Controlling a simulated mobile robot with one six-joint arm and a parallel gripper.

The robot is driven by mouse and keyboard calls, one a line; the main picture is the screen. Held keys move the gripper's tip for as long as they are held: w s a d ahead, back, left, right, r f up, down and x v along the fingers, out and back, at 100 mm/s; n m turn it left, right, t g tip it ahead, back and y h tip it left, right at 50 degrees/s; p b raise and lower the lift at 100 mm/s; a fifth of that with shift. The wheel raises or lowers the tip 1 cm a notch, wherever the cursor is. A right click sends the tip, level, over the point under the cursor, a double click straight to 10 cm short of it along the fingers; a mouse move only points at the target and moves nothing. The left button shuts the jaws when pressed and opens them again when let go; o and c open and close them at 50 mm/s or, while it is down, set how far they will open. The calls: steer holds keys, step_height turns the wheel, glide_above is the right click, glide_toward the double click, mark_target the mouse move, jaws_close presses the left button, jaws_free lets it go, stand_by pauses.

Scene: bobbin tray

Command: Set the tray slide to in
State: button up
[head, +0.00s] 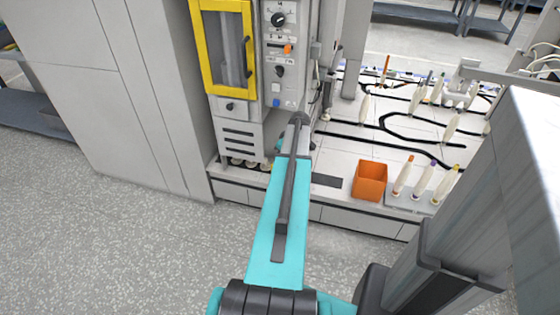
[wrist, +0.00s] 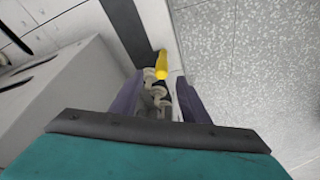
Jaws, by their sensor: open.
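I cannot pick out the tray slide for certain in either view. In the wrist view, my gripper (wrist: 162,78) is open, with one dark finger on each side. A yellow piece (wrist: 161,64) shows just past the fingertips, above pale grey rounded parts (wrist: 157,93) between the fingers. I cannot tell whether the fingers touch them. In the head view, my arm reaches to the foot of the grey machine (head: 242,135) and hides what lies beneath it; the fingertips are not clear there. The machine's panel has dark knobs, an orange switch (head: 288,48) and a blue button (head: 276,103).
A yellow-framed window (head: 207,50) is on the machine's front. To the right, an orange bin (head: 369,182) stands on the white deck beside a rack of pale bobbins (head: 423,185) with coloured tips. A dark strip (head: 327,181) lies left of the bin. The speckled floor (head: 120,250) in front is clear.

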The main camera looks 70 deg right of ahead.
steer(key=s+d+f+n+g+h+b, duration=0.15)
steer(key=s+n+g+h+b, duration=0.4)
steer(key=s+g, duration=0.85)
steer(key=w+a+f+n+t+h+b, duration=0.1)
steer(key=w+a+f+n+h+b, duration=0.1)
steer(key=w, duration=0.5)
steer(key=w+a+f+n+t+h+b, duration=0.2)
steer(key=w+a+f+n+h+b, duration=0.1)
steer(key=w+n+b, duration=0.3)
steer(key=w+a+f+n+t+h+b, duration=0.1)
steer(key=w+a+f+n+h+b, duration=0.2)
steer(key=w, duration=0.6)
steer(key=a+n+h+b, duration=0.1)
steer(key=h+b, duration=0.1)
steer(key=b, duration=0.1)
steer(key=shift+a+b, duration=0.35)
steer(key=shift+b, duration=0.05)
steer(key=shift+s+d+f, duration=0.1)
